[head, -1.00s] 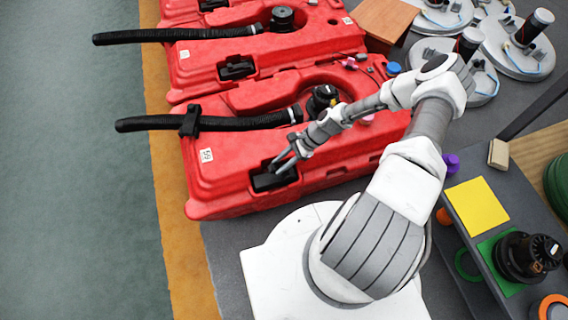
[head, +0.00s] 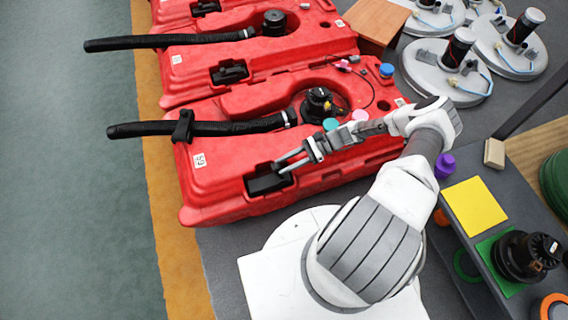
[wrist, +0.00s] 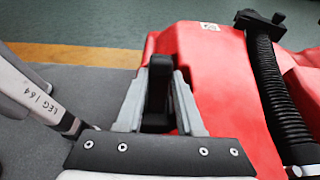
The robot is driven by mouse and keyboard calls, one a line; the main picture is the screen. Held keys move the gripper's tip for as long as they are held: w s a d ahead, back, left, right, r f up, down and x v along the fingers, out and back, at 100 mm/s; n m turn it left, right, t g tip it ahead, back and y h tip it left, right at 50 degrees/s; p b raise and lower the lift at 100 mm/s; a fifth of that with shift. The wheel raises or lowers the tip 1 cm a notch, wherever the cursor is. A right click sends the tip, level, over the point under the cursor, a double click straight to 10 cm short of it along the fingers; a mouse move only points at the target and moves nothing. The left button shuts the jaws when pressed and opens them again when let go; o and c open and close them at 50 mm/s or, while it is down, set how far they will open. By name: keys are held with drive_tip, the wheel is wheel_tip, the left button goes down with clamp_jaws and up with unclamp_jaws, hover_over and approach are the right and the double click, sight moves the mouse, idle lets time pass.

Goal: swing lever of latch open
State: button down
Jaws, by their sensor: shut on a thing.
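The black latch (head: 266,184) sits in a recess at the near front edge of the nearest red tank (head: 225,180). In the wrist view its upright black lever (wrist: 158,88) stands between my two grey fingers. My gripper (head: 281,166) reaches in from the right, with its fingertips at the latch. In the wrist view my gripper (wrist: 161,78) is shut on the lever, one finger on each side. The lower part of the lever and the recess are partly hidden by the fingers and the gripper body.
A black corrugated hose (head: 200,129) lies across the tank behind the latch; it also shows in the wrist view (wrist: 275,95). More red tanks stand behind. A dark bench with a yellow sheet (head: 474,206) stands at the right. The green floor (head: 70,220) at left is clear.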

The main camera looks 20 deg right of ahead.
drive_tip(key=shift+f, duration=0.1)
drive_tip(key=c, duration=0.5)
unclamp_jaws()
drive_tip(key=p+v, duration=0.1)
drive_tip(key=v, duration=1.6)
drive_tip(key=shift+d+p, duration=0.2)
drive_tip(key=shift+p, duration=0.1)
